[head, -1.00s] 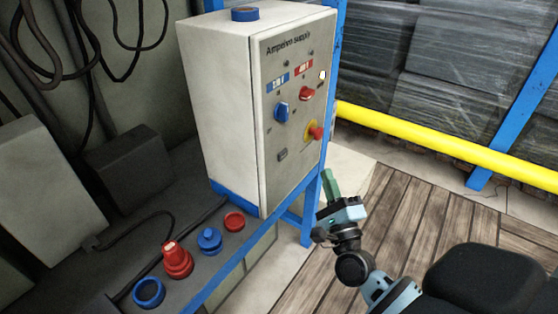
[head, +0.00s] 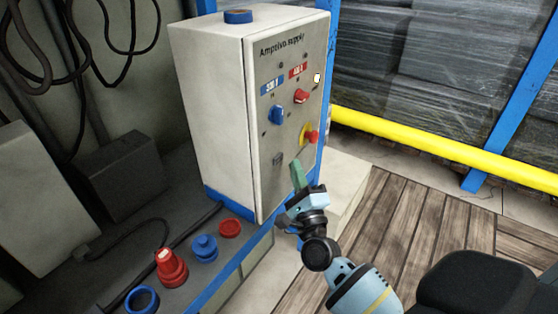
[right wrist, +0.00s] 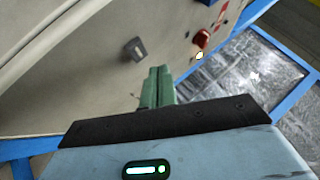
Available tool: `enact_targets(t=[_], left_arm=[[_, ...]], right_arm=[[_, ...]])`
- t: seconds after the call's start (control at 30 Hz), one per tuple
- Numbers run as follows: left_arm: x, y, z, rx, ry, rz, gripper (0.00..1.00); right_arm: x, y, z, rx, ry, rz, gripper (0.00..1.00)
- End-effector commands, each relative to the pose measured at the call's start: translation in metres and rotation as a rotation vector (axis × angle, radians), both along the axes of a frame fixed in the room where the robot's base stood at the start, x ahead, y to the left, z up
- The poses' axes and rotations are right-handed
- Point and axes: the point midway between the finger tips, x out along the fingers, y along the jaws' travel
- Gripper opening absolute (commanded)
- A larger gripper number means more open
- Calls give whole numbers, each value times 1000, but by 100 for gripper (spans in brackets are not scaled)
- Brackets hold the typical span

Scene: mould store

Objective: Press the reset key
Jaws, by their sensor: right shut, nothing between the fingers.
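The power supply box (head: 212,95) stands upright, its control panel (head: 263,130) facing right. A small grey key (head: 278,158), apparently the reset key, sits low on the panel; its label is unreadable. In the right wrist view the grey key (right wrist: 135,49) stands out from the panel, up and left of the fingertips. My right gripper (head: 297,173) is shut and empty, its green fingers just right of and slightly below the key in the head view. The fingertips (right wrist: 158,70) appear apart from the key. My left gripper is not in view.
Above the key are a red stop button (head: 312,137) on a yellow base, a blue knob (head: 276,115) and a red knob (head: 301,96). Loose red and blue parts, including a red one (head: 171,268), sit on the bench. A yellow rail (head: 430,148) runs behind.

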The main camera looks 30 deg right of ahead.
Motion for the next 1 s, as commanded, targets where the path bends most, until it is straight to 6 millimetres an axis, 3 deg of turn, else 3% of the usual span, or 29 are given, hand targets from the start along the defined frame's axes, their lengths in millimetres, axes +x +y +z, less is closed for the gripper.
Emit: enact_targets(t=[0.27, 1.0], left_arm=[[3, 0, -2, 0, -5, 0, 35], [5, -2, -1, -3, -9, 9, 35]], right_arm=[[12, 5, 0, 0, 1, 1, 0], [12, 5, 0, 0, 1, 1, 0]])
